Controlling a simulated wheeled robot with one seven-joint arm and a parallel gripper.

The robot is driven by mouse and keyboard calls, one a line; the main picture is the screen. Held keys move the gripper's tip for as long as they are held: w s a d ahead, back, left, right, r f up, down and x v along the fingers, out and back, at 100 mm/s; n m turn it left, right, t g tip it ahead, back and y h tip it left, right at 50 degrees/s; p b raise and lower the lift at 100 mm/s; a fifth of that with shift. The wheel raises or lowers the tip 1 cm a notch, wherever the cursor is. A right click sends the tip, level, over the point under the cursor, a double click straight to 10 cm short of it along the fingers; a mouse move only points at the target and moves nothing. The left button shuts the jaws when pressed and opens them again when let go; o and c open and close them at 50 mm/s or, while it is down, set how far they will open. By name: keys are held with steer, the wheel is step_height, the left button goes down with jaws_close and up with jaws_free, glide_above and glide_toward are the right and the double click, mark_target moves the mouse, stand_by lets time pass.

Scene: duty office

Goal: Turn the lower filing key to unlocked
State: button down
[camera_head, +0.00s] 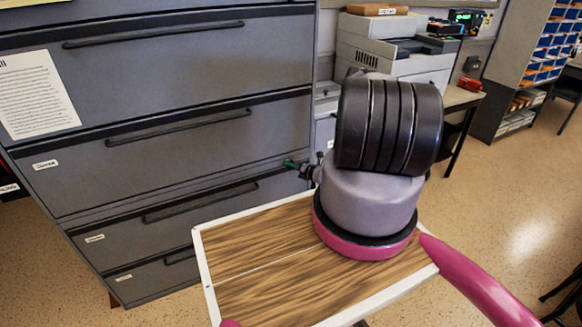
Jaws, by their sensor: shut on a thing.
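The grey filing cabinet (180,75) fills the left of the view, with several drawers and long dark handles. A small green thing, which looks like the lower filing key (289,163), shows near the cabinet's right front edge, level with the lower drawers. My gripper (298,166) is small and dark in the view and is shut on this key. My own arm covers much of the area to its right. The lock itself and the angle of the key are too small to make out. No upper key can be made out.
A white sheet (38,93) is fixed to an upper drawer. A printer (390,48) stands on a table (462,98) behind my arm. Shelving with blue bins (550,45) is at the back right. The speckled floor (500,190) is open on the right.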

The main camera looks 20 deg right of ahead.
steer(key=n+h, duration=0.2)
steer(key=n, duration=0.1)
steer(key=shift+n+g, duration=0.3)
steer(key=shift+n, duration=0.1)
steer(key=shift+n+h, duration=1.2)
steer(key=shift+n, duration=0.2)
steer(key=c, duration=0.9)
jaws_free()
steer(key=v, duration=1.1)
